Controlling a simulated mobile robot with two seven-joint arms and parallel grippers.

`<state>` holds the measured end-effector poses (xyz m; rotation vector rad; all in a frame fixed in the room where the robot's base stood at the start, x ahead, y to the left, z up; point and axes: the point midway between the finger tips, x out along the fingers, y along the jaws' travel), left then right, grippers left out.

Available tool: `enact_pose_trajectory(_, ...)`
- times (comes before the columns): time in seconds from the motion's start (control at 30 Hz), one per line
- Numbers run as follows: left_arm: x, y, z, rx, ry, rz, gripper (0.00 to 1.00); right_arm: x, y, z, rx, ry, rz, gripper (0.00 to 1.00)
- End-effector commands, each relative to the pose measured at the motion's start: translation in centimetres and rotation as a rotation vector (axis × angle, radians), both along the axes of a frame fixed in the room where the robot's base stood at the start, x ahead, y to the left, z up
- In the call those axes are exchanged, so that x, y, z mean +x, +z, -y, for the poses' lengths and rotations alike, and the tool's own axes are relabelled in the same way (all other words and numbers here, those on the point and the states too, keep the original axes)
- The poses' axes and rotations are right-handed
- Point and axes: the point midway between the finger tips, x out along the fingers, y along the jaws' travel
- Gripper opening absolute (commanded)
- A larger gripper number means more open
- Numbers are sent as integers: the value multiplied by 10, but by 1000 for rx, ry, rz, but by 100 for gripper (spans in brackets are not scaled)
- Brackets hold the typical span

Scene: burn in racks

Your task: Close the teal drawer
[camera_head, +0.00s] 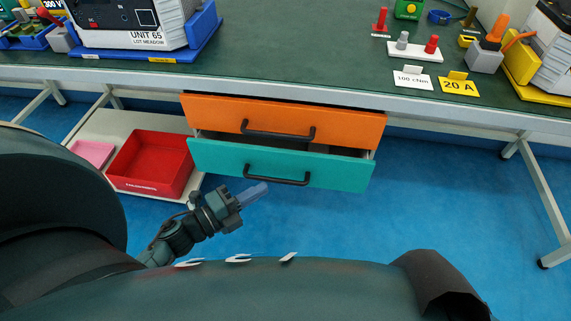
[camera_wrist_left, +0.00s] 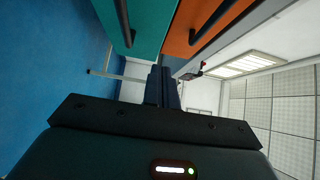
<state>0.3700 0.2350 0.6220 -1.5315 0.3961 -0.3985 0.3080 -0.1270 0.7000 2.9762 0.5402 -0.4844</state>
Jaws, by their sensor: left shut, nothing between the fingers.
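The teal drawer (camera_head: 220,159) is the lower of two drawers under the bench and stands partly pulled out, with a dark gap showing behind its front. Its black handle (camera_head: 277,177) runs across the front. My left gripper (camera_head: 254,193) is shut and empty, just in front of and below the teal front, left of the handle's middle. My right gripper is not in view.
The orange drawer (camera_head: 350,126) with its own handle sits just above the teal one. A red bin (camera_head: 150,186) and a pink tray (camera_head: 93,152) stand on a low shelf at left. The green-topped bench (camera_head: 290,62) holds equipment and signs. Blue floor at right is clear.

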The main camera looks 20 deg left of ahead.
Motion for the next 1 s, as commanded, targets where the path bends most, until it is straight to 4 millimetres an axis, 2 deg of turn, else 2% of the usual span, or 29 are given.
enact_pose_trajectory(0.1,25,0,13,-1,0,4,0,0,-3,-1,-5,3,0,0)
enact_pose_trajectory(0.3,61,1,34,-1,0,3,0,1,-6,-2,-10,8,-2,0)
enact_pose_trajectory(0.5,87,0,23,-1,2,0,0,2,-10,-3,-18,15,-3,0)
enact_pose_trajectory(0.7,95,0,20,-1,2,-3,0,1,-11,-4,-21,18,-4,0)
enact_pose_trajectory(1.0,96,0,20,-1,2,-3,0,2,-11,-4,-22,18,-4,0)
